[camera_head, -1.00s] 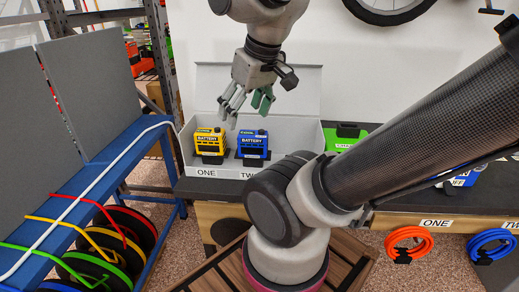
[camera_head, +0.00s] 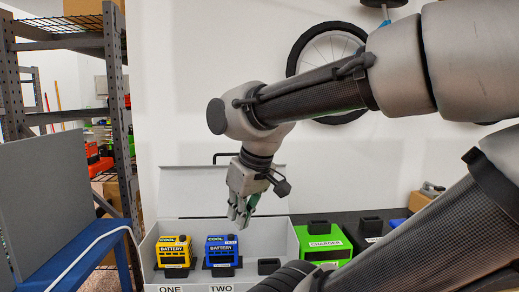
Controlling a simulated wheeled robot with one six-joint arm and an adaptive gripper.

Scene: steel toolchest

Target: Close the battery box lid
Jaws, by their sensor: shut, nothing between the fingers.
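The battery box (camera_head: 151,248) is a light grey open box on the dark bench, with labels ONE and TWO on its front. Its lid (camera_head: 190,190) stands open and upright at the back, with a dark handle at its top edge. A yellow battery (camera_head: 173,251) sits above label ONE and a blue battery (camera_head: 221,250) above label TWO. A black holder to their right shows no battery. My gripper (camera_head: 240,222) is shut and empty, pointing down in front of the lid, above and right of the blue battery. My arm hides the box's front right corner.
A green charger (camera_head: 322,241) and another dark unit stand right of the box on the bench. A blue-framed rack with a grey panel (camera_head: 60,200) is at the left, before a metal shelf (camera_head: 118,110). A bicycle wheel hangs on the white wall behind.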

